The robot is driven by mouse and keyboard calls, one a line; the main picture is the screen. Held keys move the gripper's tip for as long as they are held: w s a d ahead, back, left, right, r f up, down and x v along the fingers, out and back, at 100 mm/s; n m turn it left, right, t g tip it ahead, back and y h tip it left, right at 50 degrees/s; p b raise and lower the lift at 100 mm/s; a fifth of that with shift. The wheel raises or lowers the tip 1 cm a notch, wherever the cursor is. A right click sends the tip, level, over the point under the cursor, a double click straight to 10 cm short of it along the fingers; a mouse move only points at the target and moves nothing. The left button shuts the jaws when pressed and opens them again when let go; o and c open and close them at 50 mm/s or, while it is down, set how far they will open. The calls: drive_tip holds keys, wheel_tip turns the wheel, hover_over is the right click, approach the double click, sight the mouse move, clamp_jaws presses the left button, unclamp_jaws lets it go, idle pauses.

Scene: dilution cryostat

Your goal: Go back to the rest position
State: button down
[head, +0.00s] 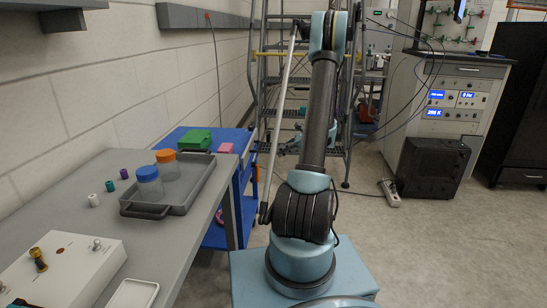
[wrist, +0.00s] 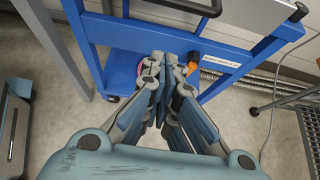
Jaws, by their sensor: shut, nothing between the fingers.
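My gripper (wrist: 167,88) is shut and empty in the wrist view, its fingertips together in front of a blue cart (wrist: 120,68). In the head view my arm rises from its base at the middle, and the gripper itself cannot be made out clearly there. The blue cart also shows in the head view (head: 246,190), to the left of my arm.
A grey bench (head: 200,222) runs along the left, with a grey tray (head: 197,194) holding a blue-capped jar (head: 149,183) and an orange-capped jar (head: 167,165). A metal stair ladder (head: 265,52) stands behind my arm.

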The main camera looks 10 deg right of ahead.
drive_tip(key=s+a+r+n+g+h, duration=0.1)
drive_tip(key=s+a+r+n+h, duration=0.1)
drive_tip(key=s+a+r+n, duration=0.3)
drive_tip(key=s+a+r+n+h, duration=0.1)
drive_tip(key=s+a+r+n, duration=0.15)
drive_tip(key=s, duration=0.55)
drive_tip(key=s+a+r+n+g+h, duration=0.1)
drive_tip(key=s+a+r+n+h, duration=0.15)
drive_tip(key=s+r, duration=0.3)
drive_tip(key=s+d+f+n+h, duration=0.1)
drive_tip(key=s+f+n+h, duration=0.1)
drive_tip(key=s+n, duration=0.4)
drive_tip(key=s+f+n+h, duration=0.3)
drive_tip(key=s+f+n, duration=0.1)
drive_tip(key=s, duration=1.2)
drive_tip(key=shift+s+d+n+t, duration=0.2)
drive_tip(key=shift+d+n+t, duration=0.15)
drive_tip(key=shift+n, duration=0.55)
drive_tip(key=shift+f+h, duration=0.1)
drive_tip(key=shift+h, duration=0.15)
drive_tip(key=shift+w+f, duration=0.2)
drive_tip(key=shift+w, duration=0.25)
